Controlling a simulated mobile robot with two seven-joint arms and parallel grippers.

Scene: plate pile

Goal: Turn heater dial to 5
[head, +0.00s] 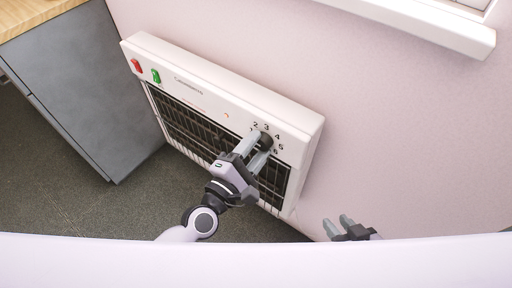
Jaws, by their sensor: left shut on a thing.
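A white wall heater (205,82) with a dark grille stands against the pink wall in the head view. Its dial (265,141) is at the right end of the top panel, ringed by printed numbers; 2, 3, 4, 5 and 6 are partly readable. My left gripper (258,146) is shut on the dial, its fingers reaching up from below left. The fingers hide part of the dial, so I cannot tell its setting. My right gripper (343,225) is at the lower right, apart from the heater, with its two fingers spread and nothing visible between them.
Red (136,65) and green (156,76) switches sit on the heater's left end. A grey cabinet (80,85) with a wooden top (30,14) stands left. A white window sill (425,22) juts out at upper right. The dark floor between cabinet and heater is clear.

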